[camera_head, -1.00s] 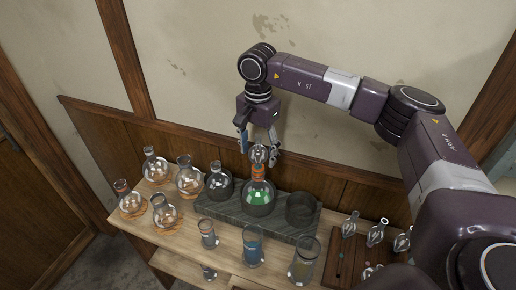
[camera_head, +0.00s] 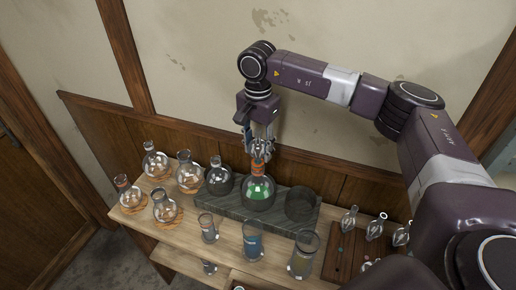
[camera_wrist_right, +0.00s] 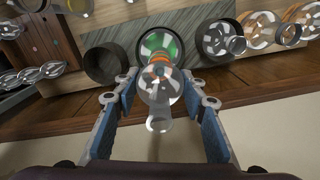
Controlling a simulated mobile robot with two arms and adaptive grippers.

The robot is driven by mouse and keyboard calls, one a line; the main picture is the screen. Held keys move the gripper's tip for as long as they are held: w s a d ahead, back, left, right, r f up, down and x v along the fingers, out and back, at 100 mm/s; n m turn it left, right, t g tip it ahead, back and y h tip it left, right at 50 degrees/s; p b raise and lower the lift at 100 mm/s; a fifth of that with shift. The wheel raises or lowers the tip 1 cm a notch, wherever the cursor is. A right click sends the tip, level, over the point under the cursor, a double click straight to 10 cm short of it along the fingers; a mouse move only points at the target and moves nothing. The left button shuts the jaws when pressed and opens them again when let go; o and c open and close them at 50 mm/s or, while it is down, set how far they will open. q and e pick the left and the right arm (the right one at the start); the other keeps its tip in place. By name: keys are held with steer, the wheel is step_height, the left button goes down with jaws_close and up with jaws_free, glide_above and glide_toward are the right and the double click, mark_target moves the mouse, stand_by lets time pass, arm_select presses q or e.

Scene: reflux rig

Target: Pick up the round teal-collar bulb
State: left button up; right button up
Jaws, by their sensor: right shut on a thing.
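My right gripper (camera_head: 259,146) points down, its fingers closed around a clear glass bulb (camera_head: 262,153) on the neck of a round flask (camera_head: 258,194) with green liquid. The right wrist view shows the bulb (camera_wrist_right: 157,92) between the blue-padded fingers, in line with the flask mouth. An orange band shows where bulb and flask meet; I see no teal collar on this bulb. Other clear bulbs (camera_head: 349,220) stand at a dark wooden rack (camera_head: 345,262) at the right, partly hidden by my arm; their collar colours are too small to tell. My left gripper is not in view.
The flask stands on a dark grey block (camera_head: 230,214) beside an empty dark ring (camera_head: 300,203). Several round flasks (camera_head: 165,211) stand on the left of the wooden table. Glass cylinders (camera_head: 303,255) stand along the front. The wall is close behind.

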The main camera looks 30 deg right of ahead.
mark_target(257, 130)
step_height(257, 130, up, 12)
steer(key=b, duration=0.4)
steer(key=shift+r, duration=0.25)
step_height(257, 130, up, 7)
steer(key=shift+r+p, duration=0.2)
steer(key=shift+p, duration=0.1)
steer(key=shift+f, duration=0.15)
